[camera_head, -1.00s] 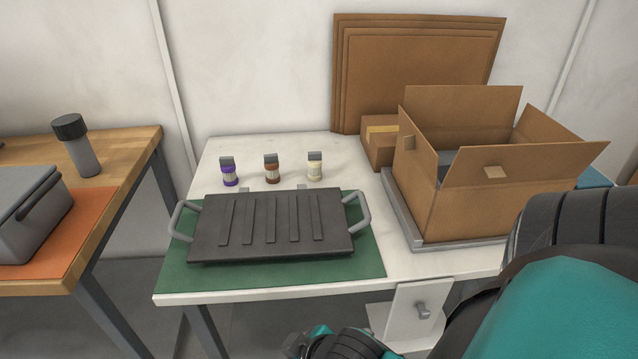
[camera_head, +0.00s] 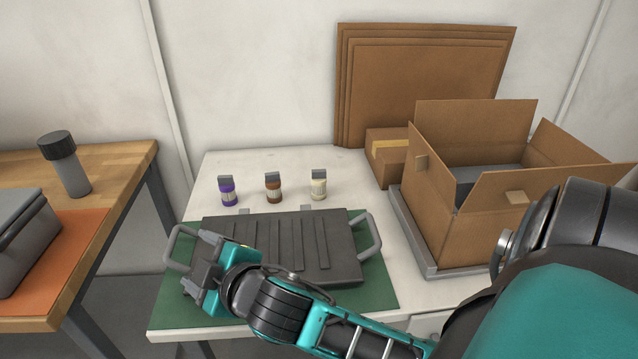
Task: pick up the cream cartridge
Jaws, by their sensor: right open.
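The cream cartridge (camera_head: 319,188) stands upright on the white table behind the dark ribbed tray, with a grey top. It is the rightmost of three small cartridges in a row. A brown cartridge (camera_head: 273,190) stands in the middle and a purple one (camera_head: 228,192) at the left. My right gripper (camera_head: 201,264) is open over the left end of the tray, with no object seen in it. It is to the left of the cream cartridge and nearer to me, well apart from it. My left gripper is out of view.
The dark ribbed tray (camera_head: 338,262) with side handles lies on a green mat (camera_head: 378,296). An open cardboard box (camera_head: 455,228) stands at the right, beside a small closed box (camera_head: 386,160). Flat cardboard sheets (camera_head: 425,85) lean on the wall. A wooden table (camera_head: 120,185) is at the left.

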